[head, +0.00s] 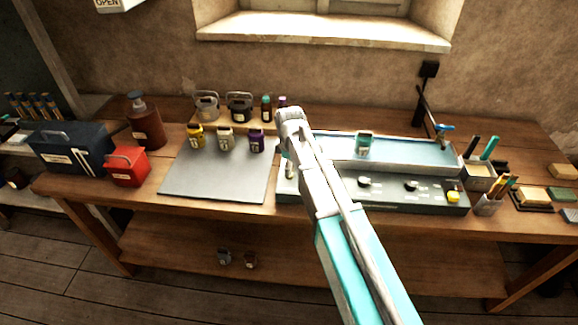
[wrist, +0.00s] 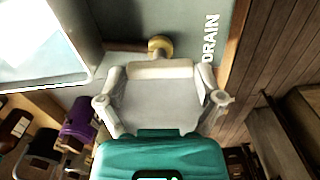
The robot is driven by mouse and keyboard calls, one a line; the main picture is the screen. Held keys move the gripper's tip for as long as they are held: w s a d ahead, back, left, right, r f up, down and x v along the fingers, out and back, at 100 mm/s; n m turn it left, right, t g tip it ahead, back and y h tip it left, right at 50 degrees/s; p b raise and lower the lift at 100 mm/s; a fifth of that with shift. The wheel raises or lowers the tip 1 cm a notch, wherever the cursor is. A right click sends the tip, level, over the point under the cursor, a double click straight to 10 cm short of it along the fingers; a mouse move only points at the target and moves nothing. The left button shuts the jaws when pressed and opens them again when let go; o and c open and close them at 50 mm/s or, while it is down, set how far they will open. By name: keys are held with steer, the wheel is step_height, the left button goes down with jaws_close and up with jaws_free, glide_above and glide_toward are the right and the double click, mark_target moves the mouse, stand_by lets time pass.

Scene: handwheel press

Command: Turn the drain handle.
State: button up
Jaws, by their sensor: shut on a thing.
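The drain handle shows in the wrist view as a brass-coloured hub (wrist: 160,47) on the grey panel, beside the white word DRAIN. My gripper (wrist: 160,73) is at the handle, its two pale fingers one on each side just below the hub. It is shut on the handle; the gripped part is mostly hidden by the gripper. In the head view my arm reaches to the left end of the dark control panel (head: 390,193), and covers much of that end.
A blue-lined tray (head: 400,152) lies behind the panel, with a teal-topped jar (head: 364,142) at it. A purple jar (head: 256,141) stands left of my arm, on or by the grey mat (head: 215,178). A pen cup (head: 487,205) stands to the right.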

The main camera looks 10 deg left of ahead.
steer(key=shift+n, duration=0.5)
steer(key=o, duration=0.9)
steer(key=shift+c, duration=0.2)
steer(key=shift+m, duration=0.4)
